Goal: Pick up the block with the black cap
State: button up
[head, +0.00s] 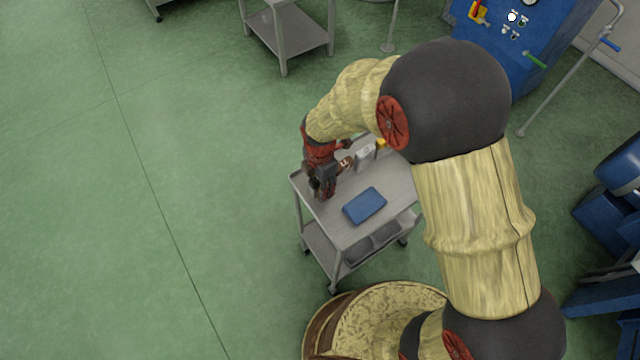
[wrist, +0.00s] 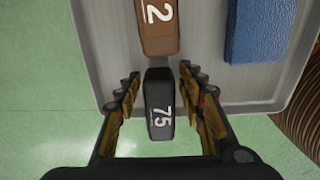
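A block with a black top marked 75 (wrist: 159,104) stands between the two fingers of my gripper (wrist: 160,103) in the wrist view. A gap shows on each side of it, so my gripper is open around it and not visibly touching. Only its black upper part shows clearly; its lower body is hidden. In the head view my gripper (head: 324,190) points down over the left edge of the grey cart, and I cannot make out the black-topped block there.
A brown block marked 2 (wrist: 159,28) is just beyond the black-topped one. A blue flat item (head: 364,206) lies on the cart top (head: 345,235); it also shows in the wrist view (wrist: 259,30). A whitish item (head: 366,155) stands farther back. Green floor lies left.

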jog(key=shift+c, duration=0.9)
jog(key=c, duration=0.7)
jog(key=shift+r, duration=0.1)
grip_shut()
